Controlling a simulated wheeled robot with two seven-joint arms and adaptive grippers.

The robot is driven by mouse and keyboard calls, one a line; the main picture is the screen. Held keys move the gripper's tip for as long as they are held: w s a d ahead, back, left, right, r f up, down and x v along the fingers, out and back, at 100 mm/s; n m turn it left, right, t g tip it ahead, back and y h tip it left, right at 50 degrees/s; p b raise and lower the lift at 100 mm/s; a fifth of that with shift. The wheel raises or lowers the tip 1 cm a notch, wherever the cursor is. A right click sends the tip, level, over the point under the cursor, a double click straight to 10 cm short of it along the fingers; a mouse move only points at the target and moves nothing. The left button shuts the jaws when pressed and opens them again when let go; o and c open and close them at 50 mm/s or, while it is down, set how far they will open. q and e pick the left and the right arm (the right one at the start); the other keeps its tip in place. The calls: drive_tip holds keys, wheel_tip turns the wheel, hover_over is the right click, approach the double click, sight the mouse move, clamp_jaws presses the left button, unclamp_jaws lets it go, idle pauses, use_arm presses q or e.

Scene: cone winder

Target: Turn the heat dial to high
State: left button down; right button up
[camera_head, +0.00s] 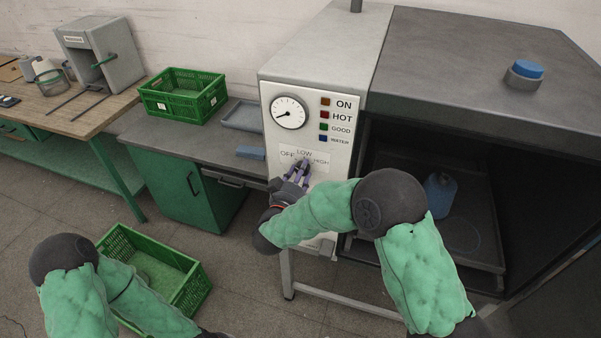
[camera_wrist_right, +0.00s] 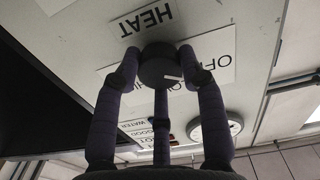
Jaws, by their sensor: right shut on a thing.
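The heat dial (camera_wrist_right: 160,66) is a dark round knob with a white pointer mark, on the light machine panel (camera_head: 308,112). In the right wrist view, which is upside down, the mark points right and slightly down, toward the OFF label (camera_wrist_right: 222,66). The HEAT label (camera_wrist_right: 146,20) is beside the dial. My right gripper (camera_head: 299,168) is at the panel, and in the right wrist view its fingers (camera_wrist_right: 160,78) are shut around the dial. In the head view the gripper hides the dial; LOW and part of HIGH are readable. My left gripper is out of view.
A pressure gauge (camera_head: 289,113) and indicator lights are above the dial. To the right is the open dark chamber with a blue jug (camera_head: 440,195); a blue button (camera_head: 527,70) is on top. A green crate (camera_head: 184,94) stands on the left bench, another (camera_head: 124,236) on the floor.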

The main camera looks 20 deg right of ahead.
drive_tip(key=shift+s+d+m+b, duration=0.1)
drive_tip(key=shift+d+m+b, duration=0.05)
drive_tip(key=shift+m+b, duration=5.85)
drive_tip(key=shift+d+m+b, duration=0.15)
drive_tip(key=shift+m+b, duration=5.75)
drive_tip(key=shift+m, duration=0.1)
drive_tip(key=shift+f, duration=0.1)
